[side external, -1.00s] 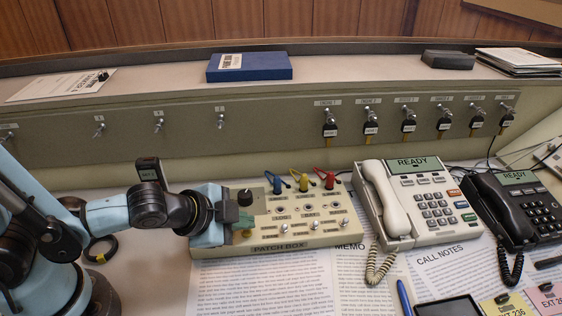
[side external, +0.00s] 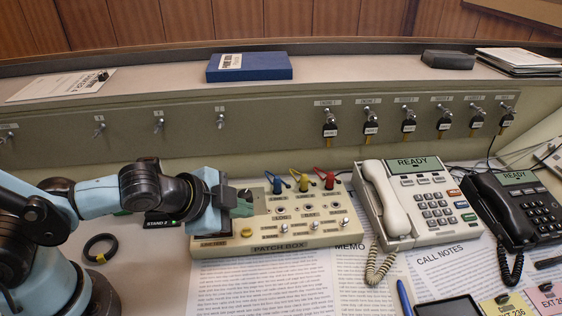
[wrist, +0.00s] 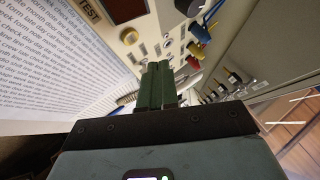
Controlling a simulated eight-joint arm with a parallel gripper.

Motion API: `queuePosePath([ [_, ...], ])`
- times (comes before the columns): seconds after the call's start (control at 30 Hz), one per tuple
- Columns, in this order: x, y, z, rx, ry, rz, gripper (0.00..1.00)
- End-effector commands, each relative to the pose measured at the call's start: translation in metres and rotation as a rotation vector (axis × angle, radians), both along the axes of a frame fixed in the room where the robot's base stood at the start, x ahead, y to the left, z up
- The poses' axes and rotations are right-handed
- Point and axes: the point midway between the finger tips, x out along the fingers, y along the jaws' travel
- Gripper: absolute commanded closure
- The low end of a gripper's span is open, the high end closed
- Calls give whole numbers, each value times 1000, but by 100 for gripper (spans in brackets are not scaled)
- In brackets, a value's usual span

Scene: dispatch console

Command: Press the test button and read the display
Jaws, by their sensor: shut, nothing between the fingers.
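The beige patch box (side external: 290,246) sits on the desk. Its yellow button (side external: 246,232) is uncovered in the side view, below and apart from my fingertips. The yellow button also shows in the wrist view (wrist: 130,37), close to a dark red display window (wrist: 126,9) and a TEST label (wrist: 88,11). I can read no characters in the window. My gripper (side external: 243,206) is shut and empty, its green fingers together over the left part of the box. The fingers also show in the wrist view (wrist: 157,84). My gripper hides the display from the side view.
A black knob (side external: 245,195) stands behind my fingers. Blue (side external: 277,186), yellow (side external: 304,184) and red (side external: 329,181) plugs line the box's back. A white phone (side external: 430,205) stands to the right. Printed sheets (side external: 260,285) lie in front. A black ring (side external: 101,247) lies left.

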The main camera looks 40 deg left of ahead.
Motion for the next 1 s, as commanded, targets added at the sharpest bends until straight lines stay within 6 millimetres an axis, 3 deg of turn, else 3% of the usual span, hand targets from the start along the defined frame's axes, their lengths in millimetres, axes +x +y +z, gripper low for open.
queuePosePath([
  [0.3,0,0,23,0,0,0,100],
  [0.83,0,1,26,-2,1,3,100],
  [1.0,4,24,30,-80,48,140,100],
])
